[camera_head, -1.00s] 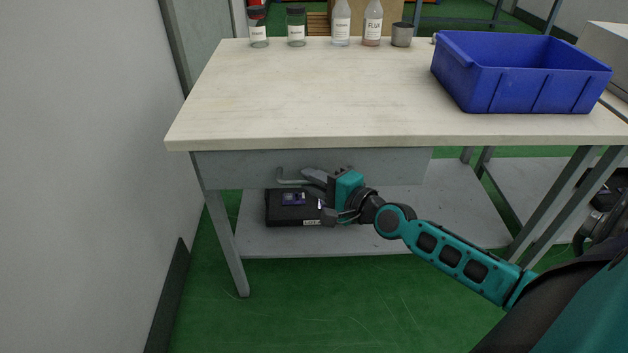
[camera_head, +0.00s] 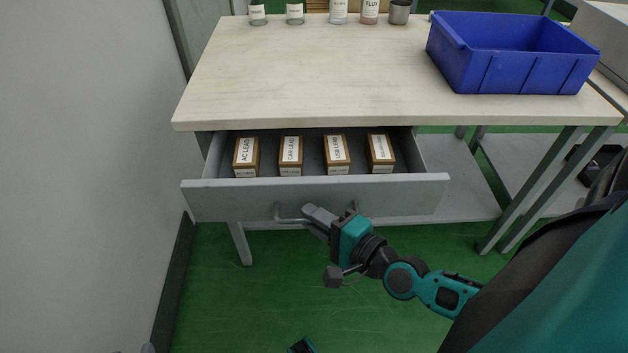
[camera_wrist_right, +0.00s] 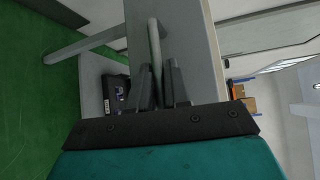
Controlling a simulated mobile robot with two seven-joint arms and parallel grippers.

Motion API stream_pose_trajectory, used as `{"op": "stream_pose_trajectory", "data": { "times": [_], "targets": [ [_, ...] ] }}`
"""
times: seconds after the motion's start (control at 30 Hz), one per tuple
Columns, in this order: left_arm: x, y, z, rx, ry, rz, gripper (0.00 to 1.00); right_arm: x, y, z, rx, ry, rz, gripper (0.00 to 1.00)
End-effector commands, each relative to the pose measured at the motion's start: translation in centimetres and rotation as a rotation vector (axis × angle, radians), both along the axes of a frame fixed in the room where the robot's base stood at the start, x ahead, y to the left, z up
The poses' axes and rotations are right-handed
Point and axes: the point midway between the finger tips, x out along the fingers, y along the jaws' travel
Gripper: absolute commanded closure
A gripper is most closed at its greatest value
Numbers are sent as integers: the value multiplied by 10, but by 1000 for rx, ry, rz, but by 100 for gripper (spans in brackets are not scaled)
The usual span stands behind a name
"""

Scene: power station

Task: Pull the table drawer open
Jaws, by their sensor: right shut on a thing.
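The grey table drawer (camera_head: 235,201) is pulled well out from under the pale tabletop. Inside it, several small brown boxes with white labels (camera_head: 290,156) stand in a row; one label reads AC LEAD, another CAR LEAD. The bar handle (camera_head: 284,217) is on the drawer's front. My right gripper (camera_head: 314,213) is shut on this handle. In the right wrist view, the handle (camera_wrist_right: 154,40) runs down between the two fingers of my right gripper (camera_wrist_right: 160,75). The gripper hides part of the handle in the head view.
The tabletop (camera_head: 310,85) holds a blue bin (camera_head: 510,65) at right and bottles and a metal cup (camera_head: 399,12) at the back. A grey wall (camera_head: 80,180) stands close on the left. Green floor (camera_head: 230,310) is clear before the drawer. A black case (camera_wrist_right: 115,92) lies on the lower shelf.

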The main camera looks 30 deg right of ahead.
Motion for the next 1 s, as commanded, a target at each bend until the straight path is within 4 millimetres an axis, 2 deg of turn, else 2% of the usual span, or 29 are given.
{"op": "stream_pose_trajectory", "data": {
  "times": [0.03,0.2,0.4,0.63,1.0],
  "targets": [
    [-1,1,4,2,5,-1,57,-13,7,2,1,4,0,100],
    [-3,1,10,5,9,-2,57,-45,26,1,0,2,-2,100],
    [-3,1,16,4,9,-3,57,-71,43,1,-1,0,-2,100],
    [-3,1,20,3,8,-3,57,-86,52,0,-2,-1,-2,100],
    [-2,-2,20,-6,8,3,57,-88,53,0,-2,-3,-3,100]
  ]
}}
